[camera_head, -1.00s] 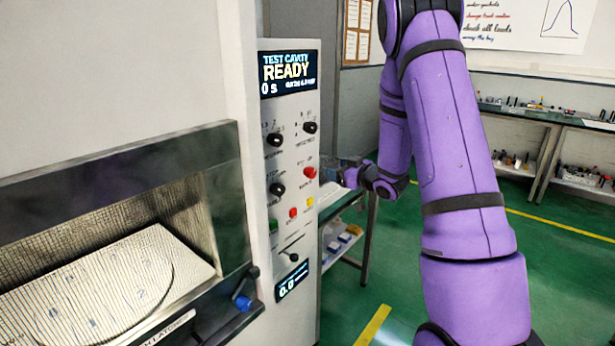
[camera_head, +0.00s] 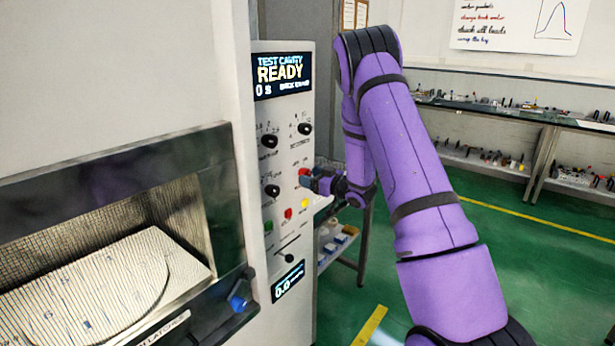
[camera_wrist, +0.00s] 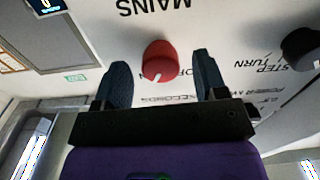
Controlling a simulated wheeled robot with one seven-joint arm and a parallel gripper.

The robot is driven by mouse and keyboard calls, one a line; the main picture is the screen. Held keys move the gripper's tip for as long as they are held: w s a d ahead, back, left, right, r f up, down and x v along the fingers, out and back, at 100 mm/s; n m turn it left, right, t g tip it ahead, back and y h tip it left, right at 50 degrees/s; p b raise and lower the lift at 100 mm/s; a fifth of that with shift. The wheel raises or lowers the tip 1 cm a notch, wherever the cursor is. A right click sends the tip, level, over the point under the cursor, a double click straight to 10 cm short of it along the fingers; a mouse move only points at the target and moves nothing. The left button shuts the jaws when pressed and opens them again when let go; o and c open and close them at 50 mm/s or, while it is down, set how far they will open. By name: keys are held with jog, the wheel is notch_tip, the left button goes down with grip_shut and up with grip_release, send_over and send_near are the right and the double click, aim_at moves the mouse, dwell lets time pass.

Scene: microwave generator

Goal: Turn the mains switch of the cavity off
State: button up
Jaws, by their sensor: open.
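The mains switch is a red knob (camera_wrist: 160,61) on the white control panel (camera_head: 282,130), with the word MAINS printed by it in the wrist view. It also shows in the head view (camera_head: 304,172), close to my gripper. My gripper (camera_wrist: 163,80) is open, with one dark finger on each side of the red knob and a gap on both sides. The knob's white pointer mark faces toward the gripper's palm, near printed letters partly hidden by the knob. In the head view my gripper (camera_head: 312,180) reaches the panel from the right.
The panel display (camera_head: 281,74) reads READY and 0 s. Black knobs (camera_head: 269,141), a red button (camera_head: 288,213) and a yellow button (camera_head: 304,203) sit near the switch. The cavity (camera_head: 110,250) stands open at left with a blue-tipped latch (camera_head: 239,295). Green floor is clear at right.

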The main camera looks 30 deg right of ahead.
jog(key=shift+x, duration=0.9)
jog(key=c, duration=0.9)
jog(key=shift+c, duration=0.2)
jog(key=shift+n, duration=0.4)
jog(key=n, duration=0.4)
jog(key=shift+d+n, duration=0.1)
jog(key=shift+n, duration=0.3)
jog(key=n, duration=0.6)
jog(key=shift+n, duration=0.3)
